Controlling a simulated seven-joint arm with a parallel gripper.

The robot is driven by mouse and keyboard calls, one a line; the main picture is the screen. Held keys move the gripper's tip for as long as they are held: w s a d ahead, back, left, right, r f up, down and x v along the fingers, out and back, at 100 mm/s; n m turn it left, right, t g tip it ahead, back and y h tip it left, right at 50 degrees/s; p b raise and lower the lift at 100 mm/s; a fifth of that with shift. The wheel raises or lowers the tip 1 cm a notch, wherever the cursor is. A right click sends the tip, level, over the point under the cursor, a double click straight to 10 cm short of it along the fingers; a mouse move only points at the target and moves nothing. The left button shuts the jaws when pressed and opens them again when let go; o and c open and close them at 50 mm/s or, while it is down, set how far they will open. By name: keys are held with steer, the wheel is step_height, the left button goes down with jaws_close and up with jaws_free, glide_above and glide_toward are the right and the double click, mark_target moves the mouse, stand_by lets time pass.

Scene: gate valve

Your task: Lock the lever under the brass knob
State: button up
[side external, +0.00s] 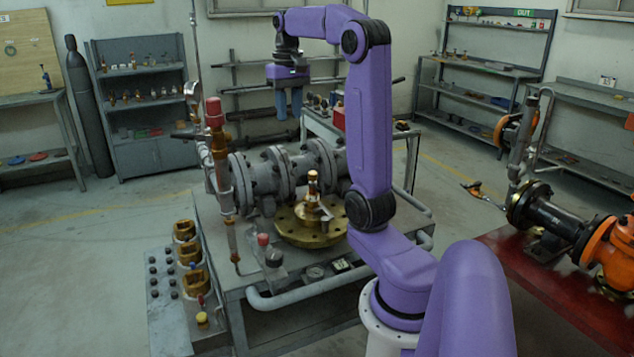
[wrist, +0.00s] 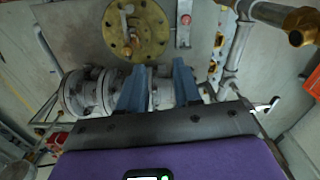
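The brass knob (side external: 312,180) stands upright at the centre of a round brass flange (side external: 288,232) on the grey bench. A small metal lever (side external: 325,214) shows just below the knob, on its right side. I cannot tell whether it is locked. In the wrist view the flange (wrist: 158,28) is at the top, and the knob and lever are too small to make out clearly. My gripper (side external: 289,116) is high above and behind the flange, over the grey pipework, pointing down. Its two blue fingers (wrist: 158,68) are apart with nothing held between them.
A grey flanged pipe (side external: 268,178) runs behind the flange. A red-topped vertical pipe (side external: 214,115) stands at left. A small red-knobbed fitting (side external: 264,241) sits at the bench front. A red table with an orange valve (side external: 628,245) is at right. Air around the knob looks clear.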

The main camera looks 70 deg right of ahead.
steer(key=s+d+m, duration=0.3)
steer(key=s+d, duration=0.2)
steer(key=d, duration=0.2)
glide_toward(317, 187)
step_height(317, 187, down, 8)
stand_by(0.4)
jaws_close()
